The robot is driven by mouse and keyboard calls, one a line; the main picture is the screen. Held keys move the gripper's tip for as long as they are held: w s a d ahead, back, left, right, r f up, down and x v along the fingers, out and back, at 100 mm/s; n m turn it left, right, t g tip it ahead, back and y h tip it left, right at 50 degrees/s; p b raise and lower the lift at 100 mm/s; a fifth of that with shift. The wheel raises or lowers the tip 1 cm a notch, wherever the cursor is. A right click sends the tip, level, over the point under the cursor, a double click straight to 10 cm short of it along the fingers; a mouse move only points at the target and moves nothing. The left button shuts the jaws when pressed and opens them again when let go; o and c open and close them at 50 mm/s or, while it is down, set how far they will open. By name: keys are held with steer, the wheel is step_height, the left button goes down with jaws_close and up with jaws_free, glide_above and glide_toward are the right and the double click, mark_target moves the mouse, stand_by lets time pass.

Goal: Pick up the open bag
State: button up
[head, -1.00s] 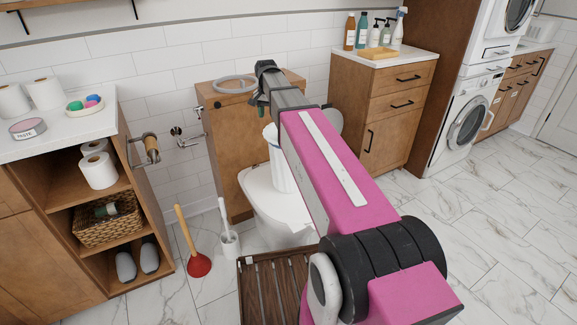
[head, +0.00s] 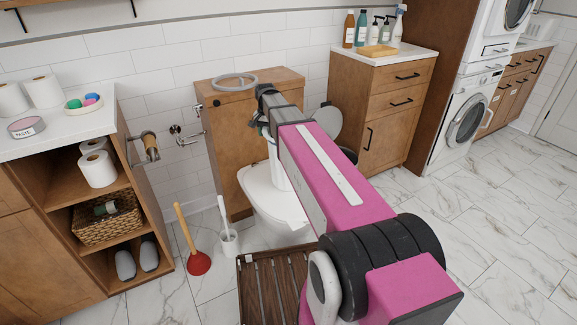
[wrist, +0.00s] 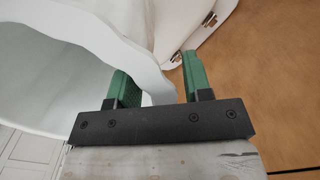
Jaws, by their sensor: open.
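The open bag (head: 278,172) is white and stands upright at the toilet, partly hidden behind my arm in the head view. In the wrist view the bag (wrist: 45,75) fills the left side, with its mouth open and a wavy rim. My gripper (wrist: 158,88) has green fingers that are apart, with part of the bag's rim between them. I cannot tell whether either finger touches it. In the head view my gripper (head: 264,125) is down at the bag's top, and its fingertips are mostly hidden.
The white toilet (head: 262,198) stands before a wooden cabinet (head: 225,135) with a grey ring (head: 234,80) on top. A red plunger (head: 198,263) and a toilet brush (head: 229,240) stand to the left. A slatted wooden mat (head: 265,290) lies in front. The floor at right is clear.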

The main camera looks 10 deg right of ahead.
jaws_close()
steer(key=shift+r, duration=0.15)
